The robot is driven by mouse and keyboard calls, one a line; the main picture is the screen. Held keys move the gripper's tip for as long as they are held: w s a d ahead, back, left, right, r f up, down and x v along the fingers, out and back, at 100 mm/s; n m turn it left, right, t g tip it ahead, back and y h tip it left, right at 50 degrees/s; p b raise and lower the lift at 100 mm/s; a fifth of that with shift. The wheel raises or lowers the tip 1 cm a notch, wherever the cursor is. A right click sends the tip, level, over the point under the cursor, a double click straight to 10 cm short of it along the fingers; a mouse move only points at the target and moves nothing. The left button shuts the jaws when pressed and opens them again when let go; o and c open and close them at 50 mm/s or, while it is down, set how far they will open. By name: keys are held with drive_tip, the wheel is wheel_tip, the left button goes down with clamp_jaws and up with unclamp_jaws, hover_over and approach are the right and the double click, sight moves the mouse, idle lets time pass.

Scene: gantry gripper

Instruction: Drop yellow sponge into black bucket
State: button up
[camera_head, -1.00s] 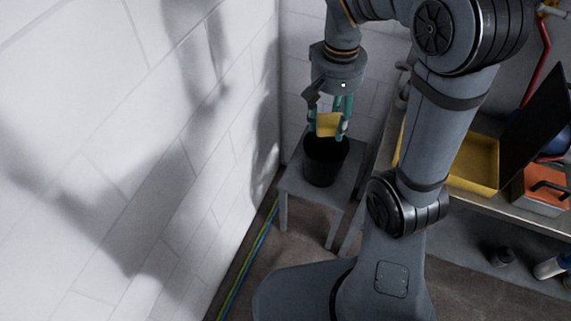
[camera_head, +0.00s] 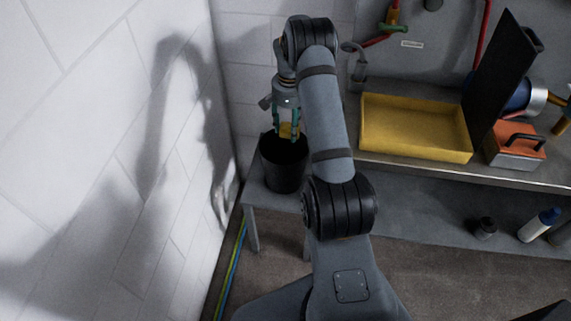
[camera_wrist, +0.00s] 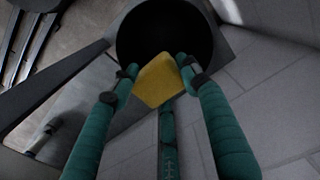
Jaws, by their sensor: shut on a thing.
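The yellow sponge (camera_head: 288,130) is held between the green fingers of my gripper (camera_head: 287,128). In the wrist view the sponge (camera_wrist: 158,80) sits between the two fingertips (camera_wrist: 157,72), with a third green finger below it. The black bucket (camera_head: 283,172) stands upright on a small grey table (camera_head: 256,196) by the wall. In the head view the sponge shows at the bucket's far rim. In the wrist view the bucket's dark opening (camera_wrist: 165,35) lies just beyond the sponge. Whether the sponge is inside the rim I cannot tell.
A yellow tray (camera_head: 415,128) lies on the workbench to the right, next to an upright black panel (camera_head: 500,75) and an orange toolbox (camera_head: 516,145). The white wall (camera_head: 110,130) is close on the left.

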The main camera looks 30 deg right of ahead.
wheel_tip(320, 180, down, 6)
drive_tip(key=b, duration=0.4)
drive_tip(key=o, duration=1.2)
drive_tip(key=shift+r, duration=0.1)
wheel_tip(320, 180, up, 12)
drive_tip(key=shift+f, duration=0.1)
